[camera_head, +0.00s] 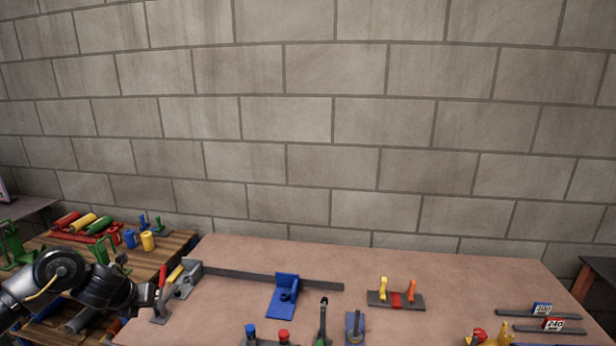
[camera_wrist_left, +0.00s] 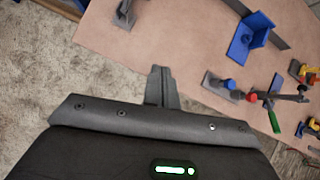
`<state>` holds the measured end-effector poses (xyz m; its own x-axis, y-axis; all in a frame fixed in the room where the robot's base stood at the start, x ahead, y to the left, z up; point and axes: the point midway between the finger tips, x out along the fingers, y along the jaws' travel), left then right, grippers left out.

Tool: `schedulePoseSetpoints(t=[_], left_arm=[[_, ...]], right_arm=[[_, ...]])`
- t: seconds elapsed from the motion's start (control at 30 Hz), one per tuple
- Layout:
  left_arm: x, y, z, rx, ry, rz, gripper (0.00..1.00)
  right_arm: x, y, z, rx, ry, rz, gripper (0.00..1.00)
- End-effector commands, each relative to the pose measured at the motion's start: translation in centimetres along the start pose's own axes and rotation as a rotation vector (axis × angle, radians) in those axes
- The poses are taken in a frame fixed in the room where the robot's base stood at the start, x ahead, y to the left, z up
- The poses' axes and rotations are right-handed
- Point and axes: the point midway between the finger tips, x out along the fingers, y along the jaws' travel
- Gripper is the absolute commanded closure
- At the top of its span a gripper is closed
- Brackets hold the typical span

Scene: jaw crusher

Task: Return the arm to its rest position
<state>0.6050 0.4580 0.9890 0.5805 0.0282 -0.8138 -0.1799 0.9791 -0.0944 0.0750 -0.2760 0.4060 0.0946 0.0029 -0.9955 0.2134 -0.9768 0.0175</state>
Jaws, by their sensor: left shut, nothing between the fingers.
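My left arm comes in from the left in the camera_head view. Its gripper (camera_head: 146,295) is at the left edge of the brown tabletop (camera_head: 230,255), beside a grey bracket with a red part (camera_head: 162,278). My right arm and gripper are in neither view.
A blue fixture (camera_head: 284,294) stands in front of a long grey bar (camera_head: 320,285). A grey base with yellow, red and orange parts (camera_head: 396,299) lies to the right. A wooden bench (camera_head: 165,247) with coloured parts stands behind my left arm.

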Motion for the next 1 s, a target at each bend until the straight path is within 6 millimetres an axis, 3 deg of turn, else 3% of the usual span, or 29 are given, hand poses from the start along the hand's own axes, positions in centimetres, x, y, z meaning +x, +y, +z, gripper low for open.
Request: schedulePoseSetpoints(t=[0.27, 0.4, 0.5, 0.6, 0.7, 1.0], left_arm=[[4.2, -9.7, -7.0, -0.298, -0.043, -0.14, 1.0], [4.7, -15.7, -13.6, -0.674, -0.034, -0.229, 1.0], [3.7, -18.2, -18.5, -1.031, -0.001, -0.246, 1.0], [2.1, -18.8, -23.4, -1.415, 0.041, -0.204, 1.0], [0.3, -18.1, -27.4, -1.744, 0.073, -0.121, 1.0], [-4.0, -15.2, -36.1, -2.359, 0.097, 0.167, 1.0]], right_arm=[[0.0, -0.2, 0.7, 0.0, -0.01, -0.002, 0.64], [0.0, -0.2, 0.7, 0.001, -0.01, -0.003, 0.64], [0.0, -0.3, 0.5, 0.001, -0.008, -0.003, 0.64], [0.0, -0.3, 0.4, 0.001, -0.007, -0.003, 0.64], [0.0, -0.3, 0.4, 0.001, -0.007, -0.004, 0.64], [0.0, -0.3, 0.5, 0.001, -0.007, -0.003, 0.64]])
